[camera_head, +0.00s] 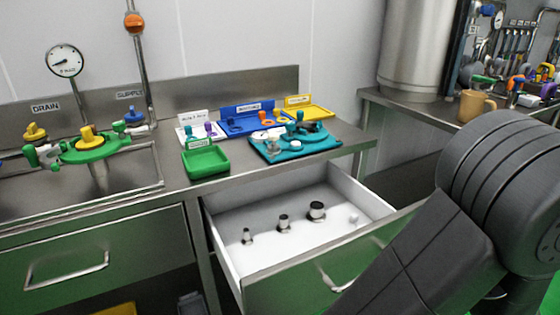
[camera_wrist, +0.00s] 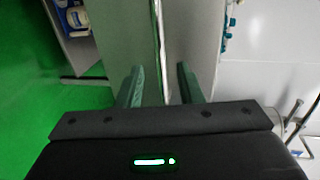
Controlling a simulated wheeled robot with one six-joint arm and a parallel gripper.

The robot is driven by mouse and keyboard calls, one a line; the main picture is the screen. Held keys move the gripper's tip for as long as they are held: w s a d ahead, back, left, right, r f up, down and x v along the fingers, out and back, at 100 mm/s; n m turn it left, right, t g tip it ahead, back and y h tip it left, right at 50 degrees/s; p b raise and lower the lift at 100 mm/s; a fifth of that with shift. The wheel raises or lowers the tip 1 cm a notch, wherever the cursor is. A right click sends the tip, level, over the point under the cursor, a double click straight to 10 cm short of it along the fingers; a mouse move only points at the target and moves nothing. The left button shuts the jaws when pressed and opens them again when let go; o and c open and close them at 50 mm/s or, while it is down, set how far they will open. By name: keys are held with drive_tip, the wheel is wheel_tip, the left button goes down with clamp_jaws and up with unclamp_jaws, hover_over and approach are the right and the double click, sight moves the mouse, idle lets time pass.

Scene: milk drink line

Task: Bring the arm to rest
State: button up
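My arm (camera_head: 475,215) fills the lower right of the head view, in front of the open drawer's right side. My gripper does not show in the head view. In the wrist view my gripper (camera_wrist: 160,84) has its two fingers apart with a clear gap between them. Nothing is seen held in it. A grey panel with a pale edge (camera_wrist: 158,45) lies behind the gap; I cannot tell how far off it is.
A pulled-out drawer (camera_head: 225,215) holds several small metal fittings. The bench above bears a green tray (camera_head: 206,172), a teal tray (camera_head: 310,152), a blue tray (camera_head: 232,126) and a yellow tray (camera_head: 325,113). A mug (camera_head: 475,105) stands at right. Green floor (camera_wrist: 30,110) shows at left.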

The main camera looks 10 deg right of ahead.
drive_tip(key=b+x, duration=0.1)
drive_tip(key=x, duration=0.7)
drive_tip(key=shift+w+a, duration=0.1)
drive_tip(key=shift+w, duration=0.25)
